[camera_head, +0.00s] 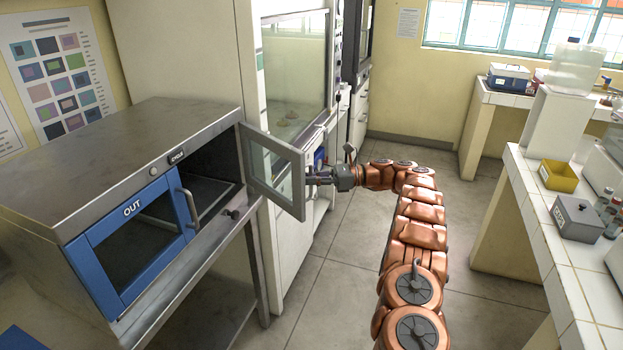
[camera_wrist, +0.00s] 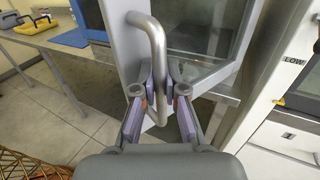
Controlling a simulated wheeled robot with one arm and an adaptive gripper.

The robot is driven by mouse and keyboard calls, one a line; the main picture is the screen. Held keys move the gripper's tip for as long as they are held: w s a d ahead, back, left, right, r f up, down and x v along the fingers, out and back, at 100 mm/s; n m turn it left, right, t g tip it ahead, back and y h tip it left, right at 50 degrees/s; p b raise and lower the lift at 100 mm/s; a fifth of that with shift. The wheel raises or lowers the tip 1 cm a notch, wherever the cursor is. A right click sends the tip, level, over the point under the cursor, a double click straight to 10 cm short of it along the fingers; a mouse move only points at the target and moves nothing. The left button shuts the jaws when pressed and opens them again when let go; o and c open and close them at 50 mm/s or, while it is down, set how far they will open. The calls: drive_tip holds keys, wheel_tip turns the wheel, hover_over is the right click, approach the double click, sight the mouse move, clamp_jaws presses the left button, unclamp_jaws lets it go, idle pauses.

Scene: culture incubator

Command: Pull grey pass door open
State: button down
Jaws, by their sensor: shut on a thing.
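The grey pass door (camera_head: 274,168) stands swung well out from the steel pass box (camera_head: 120,185), and the right-hand compartment behind it is exposed. In the wrist view the grey door frame (camera_wrist: 124,38) and its glass pane fill the upper middle. Its bent metal handle (camera_wrist: 157,60) runs down between my fingers. My gripper (camera_wrist: 158,98) is shut on this handle; in the head view my gripper (camera_head: 318,178) is at the door's outer side, and the handle is mostly hidden there. The blue door (camera_head: 135,222) marked OUT is shut on the left compartment.
A white fume hood cabinet (camera_head: 290,70) stands just behind the grey door. Tiled benches (camera_head: 545,235) on the right carry a yellow bin (camera_head: 558,177), a grey box (camera_head: 577,217) and bottles. The floor (camera_head: 330,290) between is clear apart from my arm.

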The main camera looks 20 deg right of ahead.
drive_tip(key=shift+d, duration=0.15)
idle(0.4)
drive_tip(key=c, duration=1.2)
unclamp_jaws()
drive_tip(key=shift+w, duration=0.1)
